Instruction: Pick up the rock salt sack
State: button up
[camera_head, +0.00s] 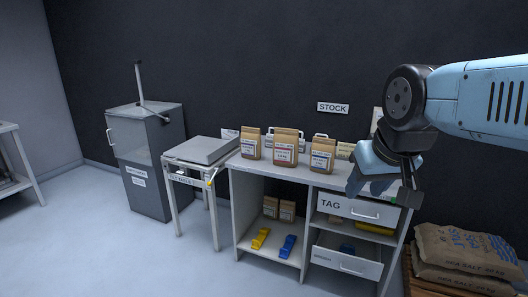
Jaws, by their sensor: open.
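Three upright brown paper sacks stand in a row on the cabinet top: a left sack with a blue label (250,143), a larger middle sack with a red label (285,148) and a right sack with a blue label (322,155). Their small print is too small to read, so I cannot tell which is rock salt. My gripper (384,188) is open and points down over the right end of the cabinet, to the right of the row and apart from it. I see nothing between its fingers. My arm hides part of the wall behind.
The cabinet (247,213) has a drawer marked TAG (350,208) and a lower drawer (345,262) that looks pulled out. Smaller sacks (278,209) and yellow and blue scoops (288,246) sit inside. A grey-topped table (203,150) adjoins it. Large sacks (465,252) lie at right.

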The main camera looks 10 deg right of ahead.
aim_at(285, 144)
jog(key=i, duration=1.35)
jog(key=u, duration=0.05)
